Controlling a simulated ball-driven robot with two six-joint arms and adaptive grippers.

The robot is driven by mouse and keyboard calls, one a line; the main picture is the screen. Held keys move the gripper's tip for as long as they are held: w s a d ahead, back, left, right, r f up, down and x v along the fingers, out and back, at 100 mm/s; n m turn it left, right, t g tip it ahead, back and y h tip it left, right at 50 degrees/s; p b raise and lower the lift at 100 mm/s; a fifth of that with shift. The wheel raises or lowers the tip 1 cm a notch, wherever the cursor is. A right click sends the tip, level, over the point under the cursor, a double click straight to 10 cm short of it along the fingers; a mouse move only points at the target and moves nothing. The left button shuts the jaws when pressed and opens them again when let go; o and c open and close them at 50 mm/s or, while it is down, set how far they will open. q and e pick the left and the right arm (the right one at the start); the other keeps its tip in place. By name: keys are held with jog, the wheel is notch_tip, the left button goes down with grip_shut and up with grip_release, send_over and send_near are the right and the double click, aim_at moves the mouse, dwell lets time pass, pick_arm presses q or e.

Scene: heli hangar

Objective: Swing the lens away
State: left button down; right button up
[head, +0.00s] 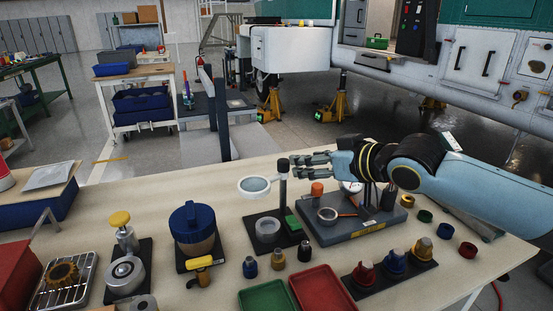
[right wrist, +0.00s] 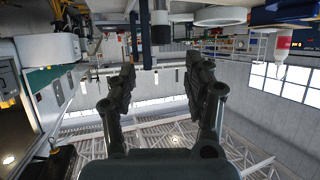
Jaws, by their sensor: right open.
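The lens (head: 258,184) is a pale disc in a white rim. It stands out to the left of a dark upright post (head: 283,180) with a black knob on top, above a black base plate with a white round dish (head: 268,231). My right gripper (head: 306,162) is just right of the post's top, fingers pointing left, open and empty. In the right wrist view the open fingers (right wrist: 165,88) spread apart, with a dark post with a black end (right wrist: 160,28) beyond them and a white rim, likely the lens (right wrist: 222,16), to its right. My left gripper is not in view.
A grey fixture (head: 352,230) with an orange-capped part and a gauge lies under my right arm. A blue-lidded pot (head: 193,228), green tray (head: 266,297), red tray (head: 322,287) and several small coloured parts crowd the bench. Bare benchtop shows left of the lens.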

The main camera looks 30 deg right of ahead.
aim_at(285, 161)
jog(key=b+x, duration=0.1)
jog(key=x, duration=0.4)
jog(key=shift+w+f+b, duration=0.1)
jog(key=shift+f+b, duration=0.2)
jog(key=x, duration=0.4)
jog(key=shift+b, duration=0.4)
jog(key=shift+w+a, duration=0.1)
jog(key=shift+w, duration=0.05)
jog(key=shift+c, duration=0.2)
jog(key=c, duration=0.5)
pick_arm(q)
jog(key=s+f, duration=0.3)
pick_arm(e)
grip_shut()
